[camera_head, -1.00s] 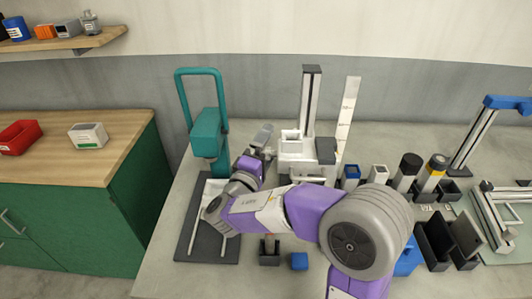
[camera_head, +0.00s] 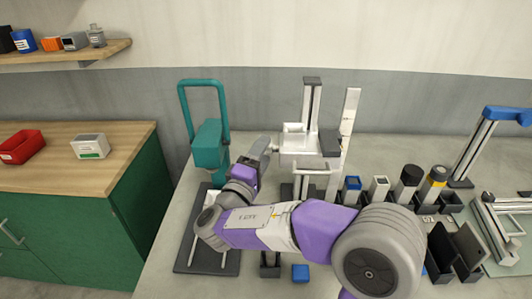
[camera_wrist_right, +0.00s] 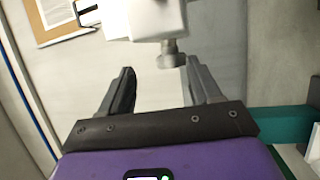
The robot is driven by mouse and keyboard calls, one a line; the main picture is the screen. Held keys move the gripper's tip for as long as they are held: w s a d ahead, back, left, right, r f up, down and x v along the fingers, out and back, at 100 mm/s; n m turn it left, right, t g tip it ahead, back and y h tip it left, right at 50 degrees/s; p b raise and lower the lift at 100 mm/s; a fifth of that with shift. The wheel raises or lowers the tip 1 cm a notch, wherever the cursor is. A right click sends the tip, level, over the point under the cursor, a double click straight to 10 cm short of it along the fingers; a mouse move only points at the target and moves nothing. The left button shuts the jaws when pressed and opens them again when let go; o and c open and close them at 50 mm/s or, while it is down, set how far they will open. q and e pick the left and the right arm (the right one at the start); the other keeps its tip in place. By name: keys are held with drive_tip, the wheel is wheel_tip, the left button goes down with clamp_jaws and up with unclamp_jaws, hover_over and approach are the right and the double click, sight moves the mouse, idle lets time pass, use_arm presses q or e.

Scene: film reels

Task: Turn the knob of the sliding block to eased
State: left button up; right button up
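The white sliding block (camera_head: 298,143) sits on a dark-and-grey upright post (camera_head: 311,100) at the back of the bench. Its grey round knob (camera_wrist_right: 172,53) shows in the right wrist view, under the block's white body (camera_wrist_right: 155,18). My right gripper (camera_head: 264,147) is just left of the block in the head view. In the wrist view its two fingers (camera_wrist_right: 163,82) are spread wide with nothing between them. The knob lies beyond the fingertips, nearer the right finger, and appears apart from both. The knob's setting cannot be read. My left gripper is out of view.
A teal press-like stand (camera_head: 208,145) is close left of my right gripper. A tall pale ruler (camera_head: 348,125) stands right of the post. Several cylinders and holders (camera_head: 405,185) line the bench to the right. A blue cube (camera_head: 300,273) lies in front.

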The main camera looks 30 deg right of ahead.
drive_tip(key=s+a+f+b, duration=0.1)
drive_tip(key=s+a+f, duration=0.2)
drive_tip(key=a, duration=0.1)
drive_tip(key=shift+a+f+b, duration=0.15)
drive_tip(key=shift+f+b, duration=0.05)
drive_tip(key=shift+b, duration=0.15)
idle(0.5)
drive_tip(key=s+a, duration=0.1)
drive_tip(key=s+f, duration=0.1)
drive_tip(key=s, duration=0.1)
drive_tip(key=s+a+f, duration=0.1)
drive_tip(key=shift+s+a, duration=0.15)
drive_tip(key=shift+a, duration=0.2)
